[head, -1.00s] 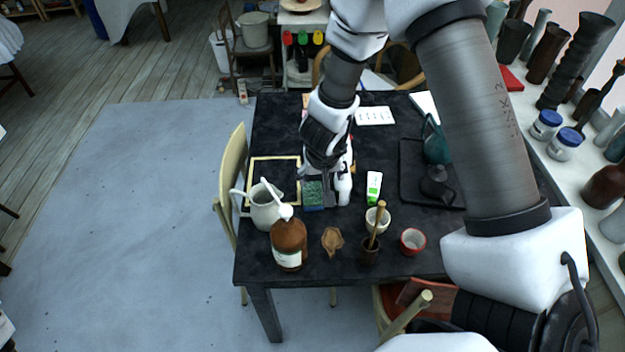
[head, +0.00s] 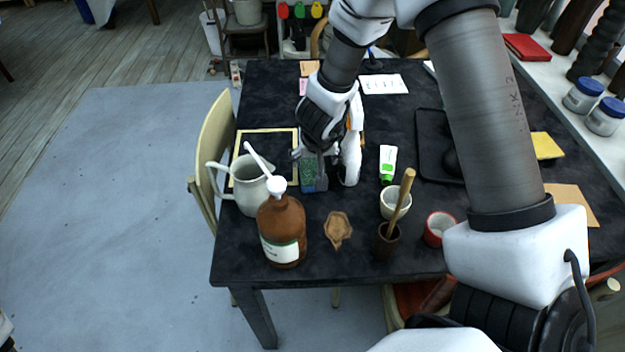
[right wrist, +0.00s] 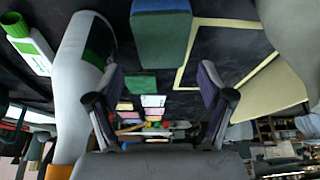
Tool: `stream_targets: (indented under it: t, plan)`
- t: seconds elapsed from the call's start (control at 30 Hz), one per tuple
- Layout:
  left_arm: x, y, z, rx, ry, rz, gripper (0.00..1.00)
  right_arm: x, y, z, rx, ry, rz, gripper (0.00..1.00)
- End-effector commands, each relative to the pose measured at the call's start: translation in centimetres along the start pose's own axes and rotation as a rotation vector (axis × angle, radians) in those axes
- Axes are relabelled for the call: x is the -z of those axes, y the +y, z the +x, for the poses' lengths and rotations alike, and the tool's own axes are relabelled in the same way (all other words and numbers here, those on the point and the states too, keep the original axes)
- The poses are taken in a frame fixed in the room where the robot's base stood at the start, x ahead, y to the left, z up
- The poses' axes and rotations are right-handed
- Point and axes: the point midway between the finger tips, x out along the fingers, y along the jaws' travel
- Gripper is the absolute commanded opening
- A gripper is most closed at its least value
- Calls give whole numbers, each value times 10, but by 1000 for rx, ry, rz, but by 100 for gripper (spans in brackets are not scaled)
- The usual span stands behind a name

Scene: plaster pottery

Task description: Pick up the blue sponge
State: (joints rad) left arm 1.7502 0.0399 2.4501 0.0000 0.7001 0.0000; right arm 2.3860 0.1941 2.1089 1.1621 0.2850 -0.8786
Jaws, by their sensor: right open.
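The blue sponge (head: 308,186) lies on the dark table, blue with a green face; the green part (head: 309,170) shows beside my right gripper. In the right wrist view the sponge (right wrist: 160,38) is at the top middle, beyond the fingertips. My right gripper (head: 319,169) is low over the table at the sponge, partly covering it in the head view. In the right wrist view its two fingers (right wrist: 160,80) stand wide apart with nothing between them. Whether a finger touches the sponge, I cannot tell. My left gripper is not in view.
A white bottle (head: 351,165) stands close right of the gripper. A yellow-edged frame (head: 266,130), white pitcher (head: 249,186) and brown pump bottle (head: 282,230) are on the left. A leaf-shaped dish (head: 338,230), white cup (head: 394,203) and red-rimmed cup (head: 438,228) are in front.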

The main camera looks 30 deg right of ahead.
Motion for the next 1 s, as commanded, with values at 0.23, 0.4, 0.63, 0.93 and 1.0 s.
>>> stream_targets:
  t: [0.23, 0.4, 0.63, 0.93, 1.0]
  plan:
    - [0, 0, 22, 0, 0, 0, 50, -6, -2, 39, -1, -3, -1, 80]
    - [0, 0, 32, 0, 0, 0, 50, -6, -3, 64, -1, -2, 1, 80]
    - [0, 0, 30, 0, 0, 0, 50, -4, -3, 63, -1, -1, 0, 80]
    - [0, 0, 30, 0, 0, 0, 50, -6, -3, 66, -1, -2, -1, 80]
    - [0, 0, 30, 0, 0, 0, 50, -6, -3, 67, -1, -2, 0, 80]
